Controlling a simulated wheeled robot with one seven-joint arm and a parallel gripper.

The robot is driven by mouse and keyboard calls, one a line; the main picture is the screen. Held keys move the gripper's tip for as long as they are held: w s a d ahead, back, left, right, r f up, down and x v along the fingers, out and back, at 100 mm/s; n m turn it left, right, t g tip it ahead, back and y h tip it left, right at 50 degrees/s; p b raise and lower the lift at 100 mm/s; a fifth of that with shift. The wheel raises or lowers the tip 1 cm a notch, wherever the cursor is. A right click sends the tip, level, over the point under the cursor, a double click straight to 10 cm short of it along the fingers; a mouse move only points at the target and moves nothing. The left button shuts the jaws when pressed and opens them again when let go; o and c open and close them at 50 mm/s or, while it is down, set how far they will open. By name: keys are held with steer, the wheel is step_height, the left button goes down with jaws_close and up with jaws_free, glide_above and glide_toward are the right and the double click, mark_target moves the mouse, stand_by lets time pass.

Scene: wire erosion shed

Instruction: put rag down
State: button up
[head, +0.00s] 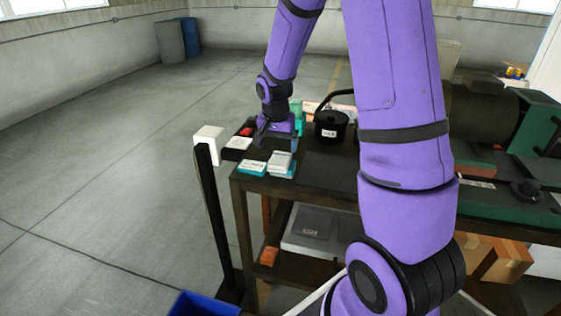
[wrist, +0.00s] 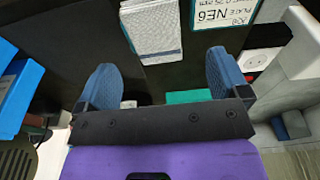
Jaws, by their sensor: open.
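A pale, speckled, flat folded piece (wrist: 150,27), which looks like the rag, lies on a teal-edged base in the wrist view. In the head view it (head: 281,161) lies near the front left corner of the dark bench. A teal and white card (head: 253,168) lies just left of it; in the wrist view this card (wrist: 223,12) reads "PLACE NE6". My gripper (wrist: 163,68) is open, with its two blue fingers apart and nothing between them. In the head view my gripper (head: 276,141) is behind the folded piece, low over the bench and apart from it.
A black lidded pot (head: 330,125) with a handle stands right of my gripper. A white-topped post (head: 208,133) stands off the bench's left edge. Green machinery (head: 535,120) fills the right.

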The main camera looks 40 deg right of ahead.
mark_target(280, 157)
steer(key=shift+w+d+f, duration=0.1)
steer(key=shift+d+f, duration=0.1)
steer(key=shift+f, duration=0.75)
steer(key=shift+d+f, duration=0.15)
steer(key=shift+f, duration=0.85)
steer(key=shift+w+d+f, duration=0.1)
steer(key=shift+d+f, duration=0.1)
steer(key=shift+f, duration=0.75)
steer(key=c, duration=1.1)
steer(key=shift+o, duration=0.2)
steer(key=shift+r, duration=0.1)
